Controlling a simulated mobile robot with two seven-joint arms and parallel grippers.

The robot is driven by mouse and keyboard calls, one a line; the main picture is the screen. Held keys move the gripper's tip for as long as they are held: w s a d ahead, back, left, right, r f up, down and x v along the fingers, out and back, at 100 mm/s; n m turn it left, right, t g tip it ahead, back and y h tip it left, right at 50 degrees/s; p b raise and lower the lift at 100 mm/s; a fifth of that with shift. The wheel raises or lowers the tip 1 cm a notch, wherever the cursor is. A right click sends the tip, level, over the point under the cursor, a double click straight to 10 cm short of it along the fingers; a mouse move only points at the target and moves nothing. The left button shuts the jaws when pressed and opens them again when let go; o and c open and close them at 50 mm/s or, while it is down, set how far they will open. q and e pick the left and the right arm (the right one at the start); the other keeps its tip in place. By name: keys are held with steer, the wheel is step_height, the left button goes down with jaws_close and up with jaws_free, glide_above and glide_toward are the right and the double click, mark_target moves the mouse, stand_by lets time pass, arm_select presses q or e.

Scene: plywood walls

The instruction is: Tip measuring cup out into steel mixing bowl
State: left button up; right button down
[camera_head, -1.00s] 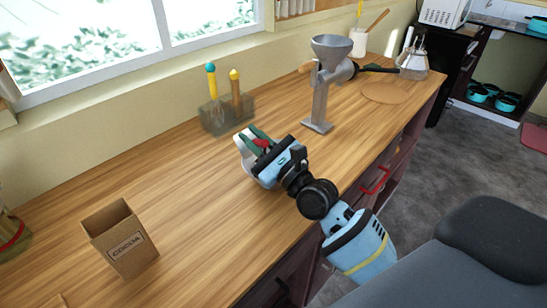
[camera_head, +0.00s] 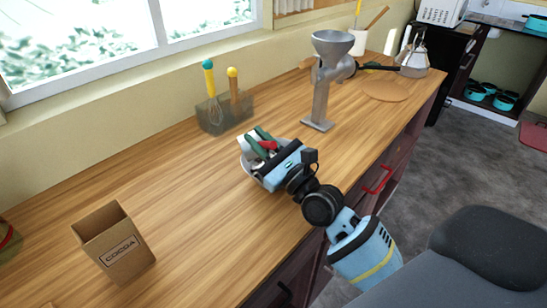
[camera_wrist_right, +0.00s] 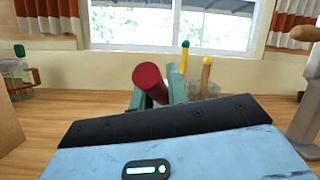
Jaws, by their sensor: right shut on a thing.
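The steel mixing bowl (camera_head: 252,173) sits on the wooden counter, partly hidden behind my right gripper. My right gripper (camera_head: 262,142) is over the bowl, its green fingers shut on the red handle of the measuring cup. The white body of the cup (camera_head: 246,143) shows at the bowl's far left side and looks tilted. In the right wrist view the round red handle end (camera_wrist_right: 150,80) sits between the green fingers (camera_wrist_right: 157,95); the cup body and bowl are hidden there. Any contents of cup or bowl cannot be made out. My left gripper is out of view.
A cocoa box (camera_head: 113,243) stands open at the front left of the counter (camera_head: 200,200). A utensil holder (camera_head: 225,115) stands behind the bowl. A metal grinder (camera_head: 321,90) stands to the right, with a round board (camera_head: 385,90) beyond. The counter between box and bowl is clear.

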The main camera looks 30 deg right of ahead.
steer(key=shift+d, duration=0.2)
steer(key=shift+s+d+r, duration=0.1)
steer(key=shift+d+r, duration=0.05)
steer(key=shift+r, duration=0.05)
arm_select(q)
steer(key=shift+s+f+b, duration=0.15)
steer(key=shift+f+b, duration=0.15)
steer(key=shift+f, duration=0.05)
arm_select(e)
steer(key=shift+d+f+m+t, duration=0.1)
steer(key=shift+m+t, duration=0.2)
steer(key=shift+m, duration=0.1)
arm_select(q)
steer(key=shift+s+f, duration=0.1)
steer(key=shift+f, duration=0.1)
arm_select(e)
steer(key=shift+d, duration=0.3)
steer(key=shift+r+m+h, duration=0.2)
steer(key=shift+m+h, duration=0.1)
arm_select(q)
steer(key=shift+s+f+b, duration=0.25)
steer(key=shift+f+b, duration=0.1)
steer(key=shift+b, duration=0.05)
arm_select(e)
steer(key=shift+s+d+m+t+h, duration=0.15)
steer(key=shift+d+m+t+h, duration=0.3)
steer(key=shift+m, duration=0.65)
